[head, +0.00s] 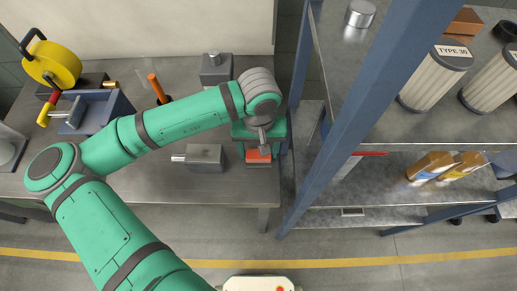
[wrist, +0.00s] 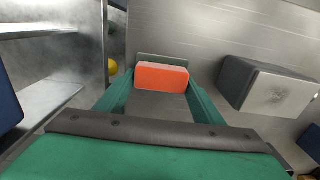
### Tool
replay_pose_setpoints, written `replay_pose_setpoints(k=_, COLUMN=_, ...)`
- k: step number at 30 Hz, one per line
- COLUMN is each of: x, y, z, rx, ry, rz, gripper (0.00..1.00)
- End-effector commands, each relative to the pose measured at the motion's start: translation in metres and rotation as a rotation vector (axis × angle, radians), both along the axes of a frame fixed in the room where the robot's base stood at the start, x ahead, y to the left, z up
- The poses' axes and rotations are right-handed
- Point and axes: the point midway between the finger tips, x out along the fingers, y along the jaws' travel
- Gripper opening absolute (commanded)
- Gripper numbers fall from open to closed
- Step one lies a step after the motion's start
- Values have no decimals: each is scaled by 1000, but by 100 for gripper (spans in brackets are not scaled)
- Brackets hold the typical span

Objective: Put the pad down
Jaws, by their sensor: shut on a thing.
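The pad is an orange-red block (wrist: 162,77) with a paler top edge, seen between my gripper's two green fingers in the wrist view. My gripper (wrist: 158,88) is shut on it. In the head view the pad (head: 258,155) shows below my wrist, over the right end of the grey metal workbench (head: 235,188). A grey-green plate (wrist: 160,58) shows just beyond the pad in the wrist view. I cannot tell whether the pad touches the bench top.
A grey metal block (head: 205,157) with a stub stands left of my gripper. A blue-framed shelf unit (head: 345,105) with filter cartridges (head: 436,77) rises close on the right. Bare bench lies in front of the block. An orange-handled tool (head: 156,86) stands behind it.

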Motion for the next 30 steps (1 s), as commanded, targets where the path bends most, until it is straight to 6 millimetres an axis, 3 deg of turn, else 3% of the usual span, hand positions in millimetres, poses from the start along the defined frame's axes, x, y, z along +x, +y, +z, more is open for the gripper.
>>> replay_pose_setpoints(k=6, x=0, y=0, z=-2, rx=-1, ry=1, rz=0, gripper=37)
replay_pose_setpoints(k=7, x=0, y=0, z=-3, rx=-1, ry=1, rz=0, gripper=64)
replay_pose_setpoints(k=9, x=0, y=0, z=-2, rx=0, ry=1, rz=0, gripper=80)
replay_pose_setpoints(k=21, x=0, y=0, z=3, rx=1, ry=-1, rz=-1, gripper=80)
replay_pose_setpoints(k=30, x=0, y=-1, z=55, rx=0, ry=-2, rz=-2, gripper=80)
